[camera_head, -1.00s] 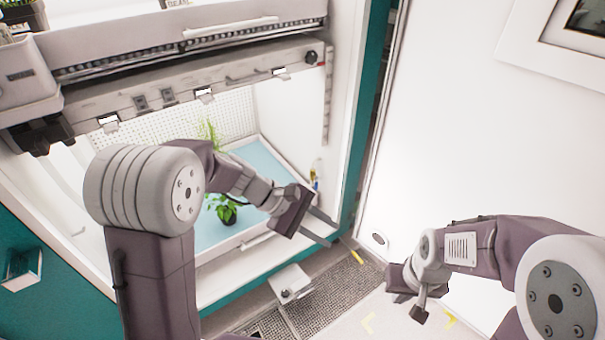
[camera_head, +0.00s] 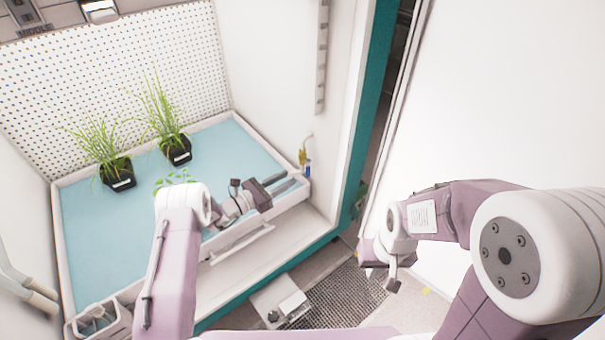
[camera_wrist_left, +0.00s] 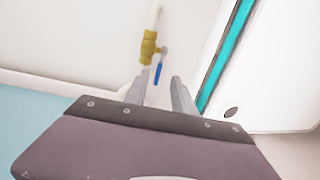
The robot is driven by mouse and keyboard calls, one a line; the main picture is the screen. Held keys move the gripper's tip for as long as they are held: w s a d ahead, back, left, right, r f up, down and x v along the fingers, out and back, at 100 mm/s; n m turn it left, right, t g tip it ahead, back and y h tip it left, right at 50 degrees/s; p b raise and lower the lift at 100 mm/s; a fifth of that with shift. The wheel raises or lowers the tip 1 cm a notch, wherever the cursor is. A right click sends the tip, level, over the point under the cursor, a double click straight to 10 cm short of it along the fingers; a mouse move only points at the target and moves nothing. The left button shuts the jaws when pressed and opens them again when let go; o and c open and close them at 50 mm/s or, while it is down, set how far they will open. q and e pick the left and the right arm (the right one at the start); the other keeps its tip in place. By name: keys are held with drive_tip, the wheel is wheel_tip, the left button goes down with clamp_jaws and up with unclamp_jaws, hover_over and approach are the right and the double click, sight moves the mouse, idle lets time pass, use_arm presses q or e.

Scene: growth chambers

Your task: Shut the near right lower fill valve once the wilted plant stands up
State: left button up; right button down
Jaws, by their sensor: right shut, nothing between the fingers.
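The near right lower fill valve has a brass body (camera_head: 303,158) and a blue lever (camera_head: 308,170) at the tray's right corner. In the left wrist view its brass body (camera_wrist_left: 148,48) hangs below a white pipe, and the blue lever (camera_wrist_left: 157,73) points down, roughly along the pipe. My left gripper (camera_head: 286,184) is open and empty, low over the tray's right end. Its fingers (camera_wrist_left: 158,92) point toward the valve, apart from it. A leafy green plant (camera_head: 172,179) is partly hidden behind my left arm; its posture is unclear. My right gripper (camera_head: 390,280) is shut and empty outside the chamber.
Two grassy plants in black pots (camera_head: 117,174) (camera_head: 177,150) stand at the back of the blue-floored tray (camera_head: 88,225). A white chamber wall (camera_head: 338,120) and teal frame edge (camera_head: 365,150) lie just right of the valve. A small box (camera_head: 288,302) stands below, outside the chamber.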

sight(306, 168)
use_arm(q)
drive_tip(key=b+x, duration=0.4)
drive_tip(key=x, duration=0.4)
drive_tip(key=shift+d, duration=0.1)
drive_tip(key=shift+w+d+r, duration=0.1)
drive_tip(key=shift+w+d, duration=0.05)
drive_tip(key=shift+w, duration=0.05)
drive_tip(key=shift+c, duration=1.2)
clamp_jaws()
drive_tip(key=shift+s, duration=0.1)
drive_tip(key=shift+r, duration=0.1)
